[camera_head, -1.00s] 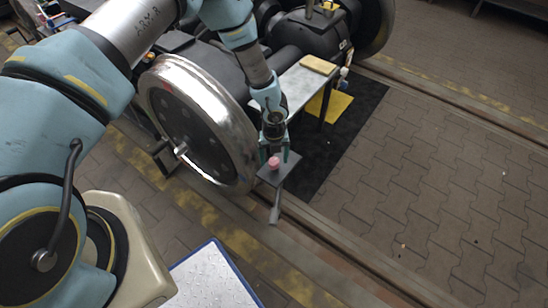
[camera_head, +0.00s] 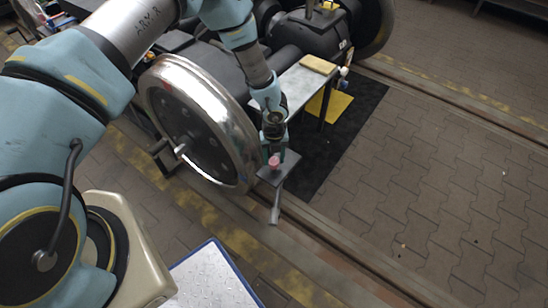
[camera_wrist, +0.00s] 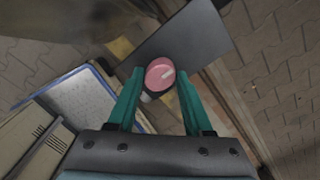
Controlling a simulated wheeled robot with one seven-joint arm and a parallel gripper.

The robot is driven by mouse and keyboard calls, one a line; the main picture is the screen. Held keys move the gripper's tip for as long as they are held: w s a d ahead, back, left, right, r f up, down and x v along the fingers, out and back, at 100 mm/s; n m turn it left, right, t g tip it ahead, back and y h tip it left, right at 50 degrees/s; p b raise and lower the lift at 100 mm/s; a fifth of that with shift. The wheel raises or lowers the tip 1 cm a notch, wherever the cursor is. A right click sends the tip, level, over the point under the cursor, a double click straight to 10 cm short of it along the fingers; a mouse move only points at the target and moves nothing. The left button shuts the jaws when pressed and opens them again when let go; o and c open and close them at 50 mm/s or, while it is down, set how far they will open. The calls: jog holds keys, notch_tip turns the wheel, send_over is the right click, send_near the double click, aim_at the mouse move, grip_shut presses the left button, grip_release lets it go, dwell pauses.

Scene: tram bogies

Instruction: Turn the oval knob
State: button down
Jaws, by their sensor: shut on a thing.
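The oval knob (camera_head: 274,161) is pinkish red and sits on a dark flat plate (camera_head: 268,176) on a thin grey post. In the head view my gripper (camera_head: 274,154) points down over the plate. The exact contact on the knob's sides is partly hidden by the fingers.
A large steel wheel (camera_head: 203,120) stands close left of my gripper. A grey bench (camera_head: 285,90) with a yellow block (camera_head: 318,65) is behind. A rail runs beside the post. A white blue-edged platform (camera_head: 213,280) is in front. Paved floor at right is clear.

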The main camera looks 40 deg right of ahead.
dwell(0.3)
jog(key=n+b, duration=0.1)
jog(key=n, duration=0.2)
jog(key=shift+f+b, duration=0.1)
jog(key=shift+b, duration=0.3)
jog(key=n+b, duration=0.1)
jog(key=n, duration=0.2)
jog(key=shift+n, duration=0.4)
jog(key=n+b, duration=0.1)
jog(key=n, duration=0.2)
jog(key=shift+n+b, duration=0.3)
jog(key=shift+b, duration=0.05)
jog(key=n+b, duration=0.1)
jog(key=n, duration=0.2)
jog(key=shift+n, duration=0.3)
jog(key=n+b, duration=0.1)
jog(key=n, duration=0.2)
jog(key=shift+n, duration=0.3)
jog(key=n, duration=0.3)
jog(key=shift+n+b, duration=0.3)
jog(key=n, duration=0.6)
jog(key=shift+b, duration=0.3)
jog(key=shift+n, duration=0.4)
